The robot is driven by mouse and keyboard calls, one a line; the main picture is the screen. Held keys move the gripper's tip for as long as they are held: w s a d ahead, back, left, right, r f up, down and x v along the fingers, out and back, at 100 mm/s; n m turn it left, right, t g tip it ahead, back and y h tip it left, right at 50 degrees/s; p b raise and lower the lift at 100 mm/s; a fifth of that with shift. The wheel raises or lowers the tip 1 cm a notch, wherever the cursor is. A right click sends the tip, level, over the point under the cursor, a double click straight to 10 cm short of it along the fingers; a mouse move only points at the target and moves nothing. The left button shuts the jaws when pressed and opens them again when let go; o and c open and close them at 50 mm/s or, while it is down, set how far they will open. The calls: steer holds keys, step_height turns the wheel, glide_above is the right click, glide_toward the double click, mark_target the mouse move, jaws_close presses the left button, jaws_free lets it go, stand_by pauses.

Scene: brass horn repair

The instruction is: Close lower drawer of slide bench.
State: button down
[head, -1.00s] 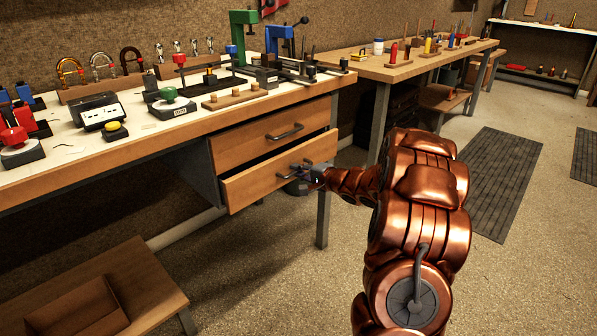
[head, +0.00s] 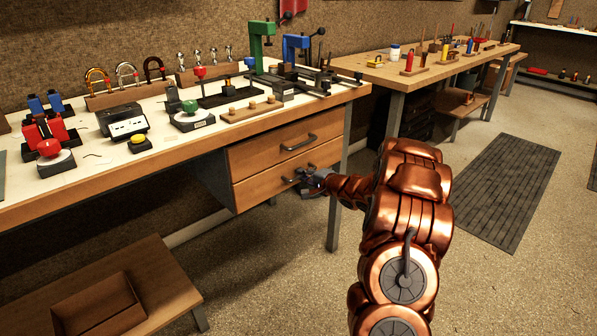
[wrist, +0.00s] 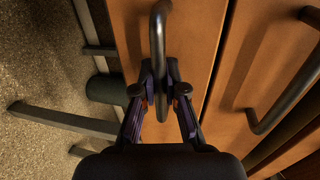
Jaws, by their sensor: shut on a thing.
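The slide bench (head: 215,130) has two wooden drawers under its right end. The lower drawer (head: 262,188) sits about flush under the upper drawer (head: 265,150) in the head view, with no clear gap showing. In the wrist view the lower drawer front (wrist: 195,50) fills the middle, and its dark bar handle (wrist: 158,40) runs down between my fingers. My gripper (head: 308,178) is at that handle, and in the wrist view (wrist: 160,95) its fingers are shut on it. The upper drawer's handle (wrist: 290,110) is free at the right.
Tools and fixtures, among them a green press (head: 262,42), crowd the bench top. A bench leg (head: 335,205) stands just right of the drawers. A low wooden platform (head: 165,285) is at lower left. Open floor (head: 270,280) lies in front.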

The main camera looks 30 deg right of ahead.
steer(key=shift+w+r, duration=0.1)
steer(key=shift+w, duration=0.1)
steer(key=c, duration=1.2)
jaws_free()
steer(key=shift+w, duration=0.1)
steer(key=v, duration=1.2)
